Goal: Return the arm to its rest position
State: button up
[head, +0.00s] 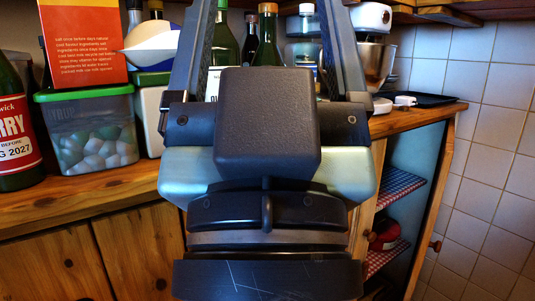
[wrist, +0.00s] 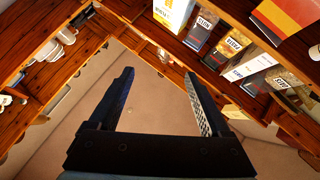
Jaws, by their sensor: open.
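My gripper (head: 270,10) fills the middle of the head view, its two fingers pointing up and spread wide apart. In the wrist view my gripper (wrist: 159,74) is open, with nothing between the fingers. Its fingertips point toward a plain beige surface, with shelf boards along the upper edges of the picture. The gripper hides the middle of the counter in the head view.
The wooden counter (head: 95,205) holds a clear tub (head: 98,130) with a green lid, bottles (head: 267,45) and a stand mixer (head: 373,62). An open cupboard (head: 405,190) is at the right. Several boxes (wrist: 233,43) stand on shelves in the wrist view.

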notch_tip(320, 180, up, 19)
jog(key=p, duration=1.6)
jog(key=shift+f, duration=0.15)
jog(key=shift+c, duration=0.3)
